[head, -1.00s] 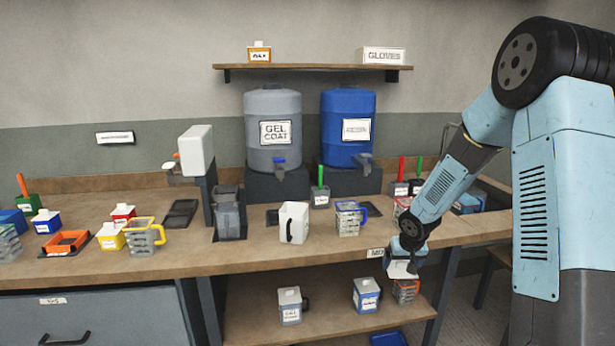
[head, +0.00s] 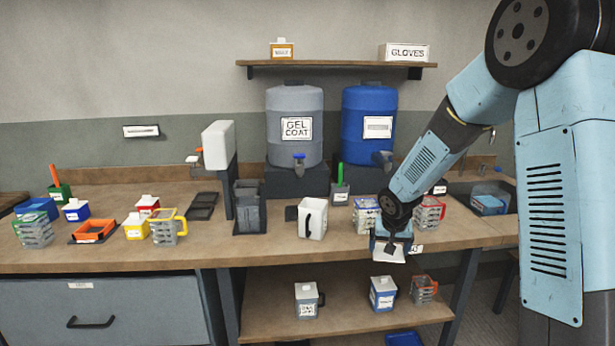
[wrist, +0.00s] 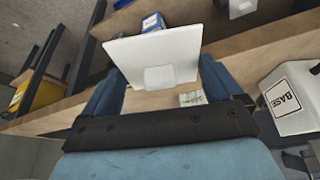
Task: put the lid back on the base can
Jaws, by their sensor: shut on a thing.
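A flat white square lid (wrist: 150,48) is pinched by its small block-shaped knob between the blue fingers of my gripper (wrist: 160,82). In the head view the lid (head: 390,254) hangs under my gripper (head: 391,241), at the front edge of the bench. The white base can (wrist: 293,98), marked BASE, is at the right of the wrist view, apart from the lid. In the head view the can (head: 312,219) stands upright on the bench with its black handle facing front, left of my gripper. I cannot clearly see into its top.
A blue-handled jug (head: 365,213) stands right behind my gripper. A dark grey stand (head: 248,208) is left of the can. Cans (head: 383,294) sit on the lower shelf. The bench front between can and gripper is clear.

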